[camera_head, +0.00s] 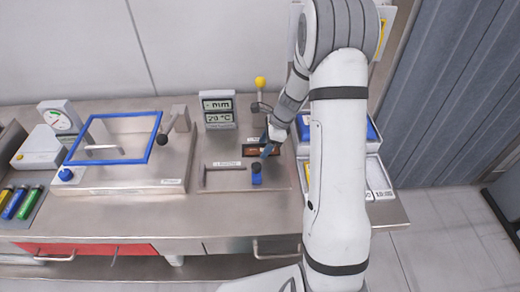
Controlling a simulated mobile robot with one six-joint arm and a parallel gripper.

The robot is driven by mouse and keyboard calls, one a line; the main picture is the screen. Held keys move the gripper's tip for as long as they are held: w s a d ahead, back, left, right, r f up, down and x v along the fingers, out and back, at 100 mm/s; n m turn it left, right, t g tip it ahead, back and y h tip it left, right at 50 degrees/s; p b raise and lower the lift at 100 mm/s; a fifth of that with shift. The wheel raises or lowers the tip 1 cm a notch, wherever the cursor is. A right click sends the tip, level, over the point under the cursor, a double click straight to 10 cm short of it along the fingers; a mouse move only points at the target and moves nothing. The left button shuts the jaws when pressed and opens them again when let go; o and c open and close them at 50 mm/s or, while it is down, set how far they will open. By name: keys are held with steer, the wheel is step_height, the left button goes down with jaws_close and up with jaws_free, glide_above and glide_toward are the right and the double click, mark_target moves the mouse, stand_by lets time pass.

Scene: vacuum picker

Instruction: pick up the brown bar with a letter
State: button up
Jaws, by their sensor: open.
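A dark brown bar (252,150) lies on the metal worktop in the middle right of the head view. It is small in the picture, and I cannot make out a letter on it. My gripper (268,149) points down with its blue fingertips over the right part of the bar and hides some of it. The jaws are open. I cannot tell whether the fingertips touch the bar or hover above it.
A blue block with a dark knob (256,176) stands just in front of the bar, with a metal handle (222,168) to the left. A display (218,110) and a yellow-knobbed lever (260,90) stand behind. A blue-framed box (118,139) fills the left.

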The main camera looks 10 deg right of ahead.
steer(key=shift+a+f, duration=0.1)
steer(key=shift+f, duration=0.15)
steer(key=shift+c, duration=0.5)
steer(key=c, duration=1)
steer(key=shift+r, duration=0.1)
steer(key=shift+c, duration=0.2)
